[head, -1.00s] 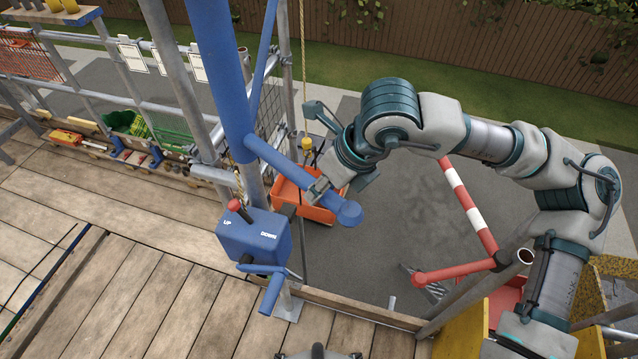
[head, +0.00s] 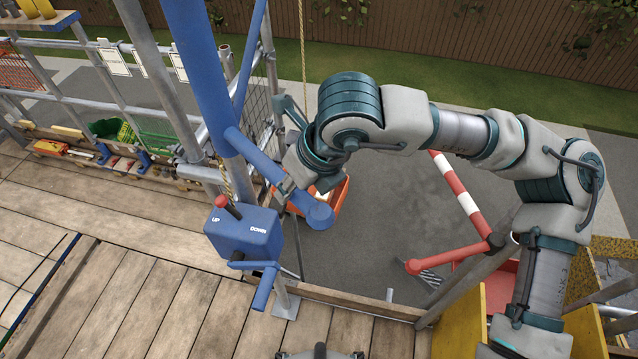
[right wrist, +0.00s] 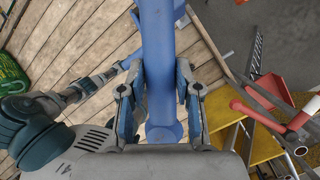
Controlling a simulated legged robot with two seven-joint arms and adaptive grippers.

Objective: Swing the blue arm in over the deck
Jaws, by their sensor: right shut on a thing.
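The blue arm's upright post (head: 205,80) rises at the upper left of the head view. A blue bar (head: 258,162) slants down from it to a round capped end (head: 320,214). My right gripper (head: 285,187) is shut on this bar, near the capped end. In the right wrist view the fingers (right wrist: 158,95) lie on either side of the blue bar (right wrist: 157,40). An orange tub (head: 338,200) shows behind the bar, partly hidden. A rope (head: 303,50) runs up above my wrist. My left gripper is not clearly visible.
A blue control box (head: 243,232) marked UP and DOWN, with a red-topped lever (head: 229,206), stands close below the bar. Scaffold rails stand behind it. A red-and-white barrier (head: 458,190) is at the right. The deck boards (head: 150,300) at lower left are clear.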

